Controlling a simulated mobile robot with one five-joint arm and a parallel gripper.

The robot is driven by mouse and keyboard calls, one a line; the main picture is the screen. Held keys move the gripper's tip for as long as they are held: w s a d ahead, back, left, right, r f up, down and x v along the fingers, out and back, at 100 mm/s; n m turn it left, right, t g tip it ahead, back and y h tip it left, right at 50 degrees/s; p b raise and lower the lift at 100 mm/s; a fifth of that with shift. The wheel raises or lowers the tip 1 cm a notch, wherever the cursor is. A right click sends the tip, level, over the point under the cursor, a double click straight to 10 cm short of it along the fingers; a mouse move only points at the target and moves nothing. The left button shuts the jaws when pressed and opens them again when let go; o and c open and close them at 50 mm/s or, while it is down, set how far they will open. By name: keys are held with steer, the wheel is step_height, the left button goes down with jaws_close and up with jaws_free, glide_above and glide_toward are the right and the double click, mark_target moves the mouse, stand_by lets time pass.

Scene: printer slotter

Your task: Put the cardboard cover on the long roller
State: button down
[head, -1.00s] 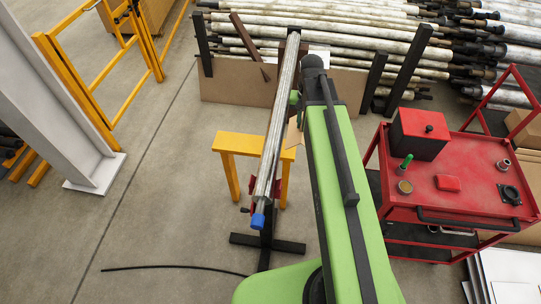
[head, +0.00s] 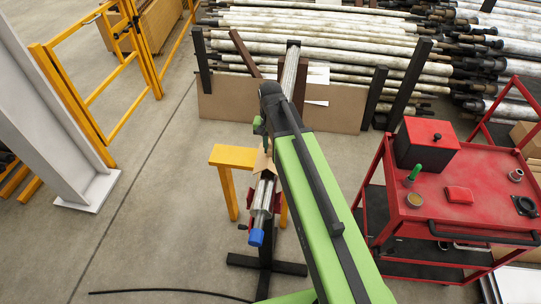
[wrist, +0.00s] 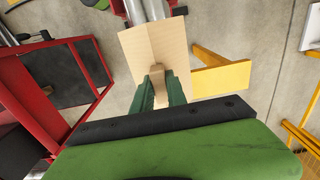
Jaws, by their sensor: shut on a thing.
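The long roller (head: 262,203) is a shiny metal bar with a blue end (head: 256,237), running away from me on stands. Its middle is hidden behind my arm and the cover. The cardboard cover (head: 262,165) is a tan folded piece with two sloping sides. In the wrist view the cover (wrist: 150,45) spreads beyond my gripper (wrist: 160,88), whose green fingers are shut on its tab. Part of the roller (wrist: 146,9) shows past the cover's far edge. My gripper (head: 261,141) holds the cover over the roller in the head view. I cannot tell whether they touch.
A red cart (head: 465,190) with small items stands to the right. Racked pipes (head: 330,40) fill the back. The floor at left is open up to a grey column (head: 60,110).

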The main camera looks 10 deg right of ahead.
step_height(320, 180, down, 3)
steer(key=shift+b, duration=0.8)
steer(key=shift+r, duration=0.25)
steer(key=c, duration=1.8)
jaws_free()
steer(key=shift+f, duration=0.25)
steer(key=o, duration=0.5)
steer(key=shift+r, duration=0.1)
steer(key=shift+c, duration=0.2)
steer(key=shift+r, duration=0.1)
step_height(320, 180, up, 12)
steer(key=p, duration=1.2)
steer(key=shift+r+p, duration=0.15)
steer(key=shift+p, duration=0.2)
steer(key=s+f+n+b, duration=0.2)
steer(key=s+n, duration=0.2)
steer(key=s, duration=0.4)
steer(key=shift+s+f+n+b, duration=0.3)
steer(key=shift+f+b, duration=0.05)
